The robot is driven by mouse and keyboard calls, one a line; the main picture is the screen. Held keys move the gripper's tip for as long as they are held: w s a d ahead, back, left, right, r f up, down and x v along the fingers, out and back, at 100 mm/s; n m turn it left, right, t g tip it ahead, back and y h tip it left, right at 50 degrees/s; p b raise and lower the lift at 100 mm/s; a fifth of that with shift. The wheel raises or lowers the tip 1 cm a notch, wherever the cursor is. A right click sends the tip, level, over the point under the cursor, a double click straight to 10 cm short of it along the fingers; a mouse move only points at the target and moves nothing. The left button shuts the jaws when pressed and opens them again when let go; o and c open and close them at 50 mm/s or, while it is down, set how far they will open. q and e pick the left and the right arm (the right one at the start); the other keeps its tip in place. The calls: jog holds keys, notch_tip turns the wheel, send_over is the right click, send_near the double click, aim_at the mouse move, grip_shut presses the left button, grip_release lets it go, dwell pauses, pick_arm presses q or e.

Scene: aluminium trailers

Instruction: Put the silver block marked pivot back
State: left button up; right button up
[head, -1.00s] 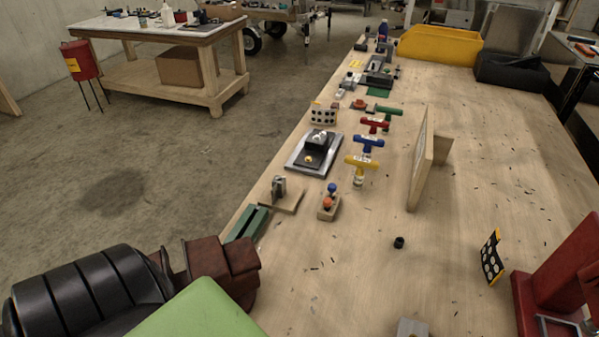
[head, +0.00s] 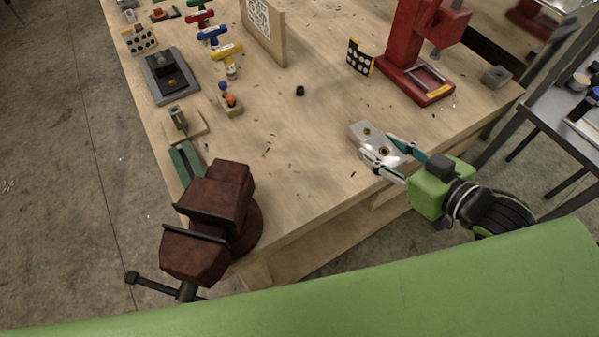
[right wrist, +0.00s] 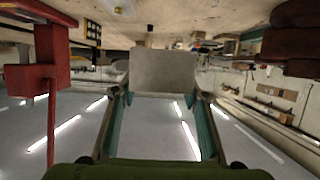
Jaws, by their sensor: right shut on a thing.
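The silver block (head: 378,141) is a pale metal piece with two dark-centred brass-coloured holes on its upper face, near the front right of the wooden bench. No pivot mark is readable on it. My right gripper (head: 385,150) is shut on it, one finger along each side. In the right wrist view the block (right wrist: 164,70) shows as a plain grey face between the two teal fingers; this view is upside down. I cannot tell whether the block touches the bench or hangs just above it. My left gripper is not in view.
A red press (head: 415,75) stands behind the block, with a dotted card (head: 360,57) beside it. A rusty vise (head: 213,220) sits at the front left corner. A small black cap (head: 300,91) lies mid-bench. A grey plate with a dark fixture (head: 169,76) lies far left.

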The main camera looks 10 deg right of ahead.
aim_at(377, 150)
jog(key=shift+w+a+f, duration=0.1)
jog(key=shift+w+a, duration=0.05)
jog(key=shift+w, duration=0.05)
jog(key=x, duration=0.3)
jog(key=shift+w+a+f, duration=0.15)
jog(key=shift+a, duration=0.2)
jog(key=w+a+f+p, duration=0.1)
jog(key=w+a+f, duration=0.2)
jog(key=w+a+f+p, duration=0.1)
jog(key=w+a+f, duration=0.2)
jog(key=f, duration=0.1)
jog(key=shift+w+a+f, duration=0.35)
jog(key=shift+w+a, duration=0.05)
jog(key=shift+w+a+f, duration=0.1)
jog(key=shift+a+f, duration=0.05)
jog(key=shift+f, duration=0.1)
notch_tip(377, 150, down, 2)
jog(key=shift+f+p, duration=0.1)
jog(key=shift+p, duration=0.45)
jog(key=shift+f, duration=0.55)
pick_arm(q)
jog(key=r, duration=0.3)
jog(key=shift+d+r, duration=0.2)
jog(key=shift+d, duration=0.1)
